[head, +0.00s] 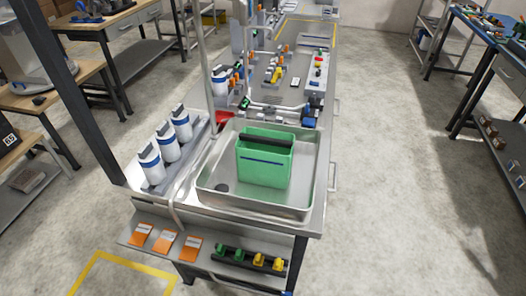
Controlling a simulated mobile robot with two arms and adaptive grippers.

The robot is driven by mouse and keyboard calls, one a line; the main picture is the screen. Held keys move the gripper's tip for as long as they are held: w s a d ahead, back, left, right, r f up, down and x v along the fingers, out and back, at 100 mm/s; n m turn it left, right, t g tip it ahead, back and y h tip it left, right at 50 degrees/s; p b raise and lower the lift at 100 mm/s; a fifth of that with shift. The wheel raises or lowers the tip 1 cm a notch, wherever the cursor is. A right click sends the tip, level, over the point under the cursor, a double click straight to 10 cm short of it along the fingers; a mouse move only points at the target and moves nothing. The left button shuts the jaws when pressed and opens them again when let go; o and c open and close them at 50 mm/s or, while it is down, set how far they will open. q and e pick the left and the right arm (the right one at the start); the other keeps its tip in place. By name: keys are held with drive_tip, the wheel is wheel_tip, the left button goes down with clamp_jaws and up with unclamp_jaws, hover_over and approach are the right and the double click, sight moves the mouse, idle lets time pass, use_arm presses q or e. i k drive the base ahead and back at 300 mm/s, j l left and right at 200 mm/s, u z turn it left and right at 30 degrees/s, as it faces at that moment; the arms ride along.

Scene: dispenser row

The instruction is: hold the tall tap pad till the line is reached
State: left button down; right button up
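A green container (264,172) stands upright in a shallow metal basin (252,207) on the bench. A dark blue line (262,162) runs across its front face, and a black bar lies across its top. Its inside is hidden, so I cannot tell any fill level. A tall grey pipe (204,70) rises at the basin's back left. I cannot make out which part is its pad. Neither of my grippers is in view.
White bottles with blue bands (168,141) stand left of the basin. A red funnel-like piece (224,117) is at its back left corner. A lower front shelf holds orange cards (165,242) and a black rail (248,259) with green and yellow parts.

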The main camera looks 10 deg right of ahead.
sight(307, 123)
drive_tip(key=i+l+u, duration=0.2)
drive_tip(key=l+u, duration=0.15)
drive_tip(key=l, duration=0.7)
drive_tip(key=i+l+u, duration=0.1)
drive_tip(key=l+u, duration=0.25)
drive_tip(key=l, duration=0.75)
drive_tip(key=l+u, duration=0.35)
drive_tip(key=l, duration=0.75)
drive_tip(key=k+j, duration=0.05)
